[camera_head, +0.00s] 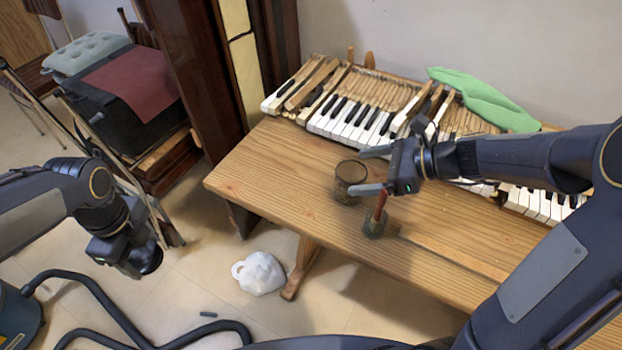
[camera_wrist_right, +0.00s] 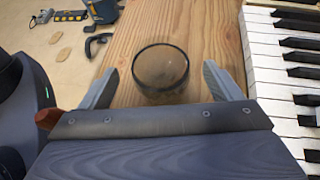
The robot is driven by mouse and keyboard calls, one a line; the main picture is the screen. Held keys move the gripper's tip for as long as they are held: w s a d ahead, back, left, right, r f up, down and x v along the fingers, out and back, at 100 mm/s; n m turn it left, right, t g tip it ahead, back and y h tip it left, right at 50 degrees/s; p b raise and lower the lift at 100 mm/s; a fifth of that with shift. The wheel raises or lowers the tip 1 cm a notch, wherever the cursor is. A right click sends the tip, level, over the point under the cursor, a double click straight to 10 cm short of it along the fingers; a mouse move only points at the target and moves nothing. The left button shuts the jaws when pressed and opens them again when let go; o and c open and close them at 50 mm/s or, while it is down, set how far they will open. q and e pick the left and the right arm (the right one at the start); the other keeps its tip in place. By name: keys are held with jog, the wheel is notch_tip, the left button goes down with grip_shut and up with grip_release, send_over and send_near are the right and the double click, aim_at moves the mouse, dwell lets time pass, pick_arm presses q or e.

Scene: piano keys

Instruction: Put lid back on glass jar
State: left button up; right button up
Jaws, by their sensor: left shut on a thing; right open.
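The glass jar (camera_head: 345,194) stands upright on the wooden bench, with a dark round rim and no lid on it. In the right wrist view the jar (camera_wrist_right: 160,72) lies between the two fingers. My right gripper (camera_head: 358,171) is open, its fingers spread to either side of the jar with gaps visible; it also shows in the right wrist view (camera_wrist_right: 160,80). My left gripper (camera_head: 125,255) is over the floor at the left, away from the bench. Its fingers and whatever they hold are hidden. I cannot see the lid in either view.
Piano keys (camera_head: 350,120) and a green cloth (camera_head: 485,100) lie along the bench's back. The bench (camera_head: 265,170) is clear left of the jar. A white bag (camera_head: 260,273) and black hose lie on the floor.

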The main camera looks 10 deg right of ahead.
aim_at(346, 169)
pick_arm(q)
jog(key=shift+f+b, duration=0.4)
pick_arm(e)
jog(key=shift+r+x, duration=0.15)
jog(key=shift+x, duration=1.15)
jog(key=shift+r+x, duration=0.1)
jog(key=shift+x, duration=1.2)
jog(key=shift+a, duration=0.15)
jog(key=c, duration=1.3)
